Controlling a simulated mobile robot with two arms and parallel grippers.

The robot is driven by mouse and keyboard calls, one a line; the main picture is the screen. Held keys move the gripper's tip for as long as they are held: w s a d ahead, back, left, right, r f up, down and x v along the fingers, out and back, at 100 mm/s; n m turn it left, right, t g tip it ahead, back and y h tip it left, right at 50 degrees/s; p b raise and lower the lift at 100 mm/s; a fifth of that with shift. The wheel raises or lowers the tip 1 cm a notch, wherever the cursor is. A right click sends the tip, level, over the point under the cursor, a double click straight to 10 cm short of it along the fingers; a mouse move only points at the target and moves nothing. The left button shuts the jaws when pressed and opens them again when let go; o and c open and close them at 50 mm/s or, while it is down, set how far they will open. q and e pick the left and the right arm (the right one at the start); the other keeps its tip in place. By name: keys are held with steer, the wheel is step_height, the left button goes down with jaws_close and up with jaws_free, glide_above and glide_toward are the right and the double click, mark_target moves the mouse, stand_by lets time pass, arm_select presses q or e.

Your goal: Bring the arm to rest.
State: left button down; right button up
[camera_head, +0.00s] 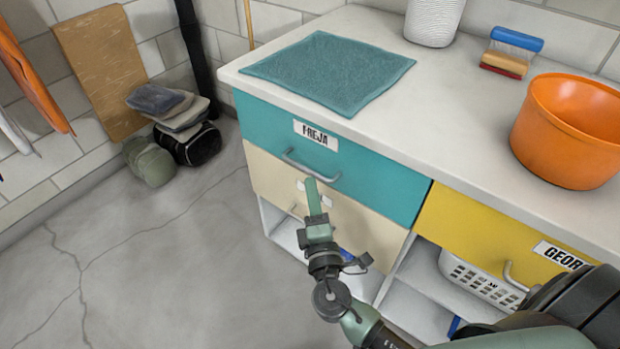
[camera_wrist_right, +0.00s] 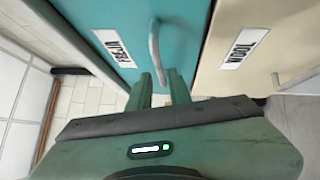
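My right arm comes in from the lower right in the head view. Its gripper (camera_head: 313,187) is in front of the teal drawer labelled FREJA (camera_head: 370,165), its fingertips close to the metal handle (camera_head: 310,166). In the right wrist view, the two green fingers (camera_wrist_right: 160,88) are apart, with the handle (camera_wrist_right: 154,48) seen at the gap between them. I cannot tell whether they touch it. No object is held. The teal drawer looks shut. My left gripper is not in view.
A cream drawer (camera_head: 355,228) lies below, and a yellow drawer (camera_head: 480,228) to the right. The floor at left is largely clear.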

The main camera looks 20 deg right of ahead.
steer(key=shift+s+a, duration=0.15)
steer(key=shift+s, duration=0.4)
steer(key=shift+f, duration=0.15)
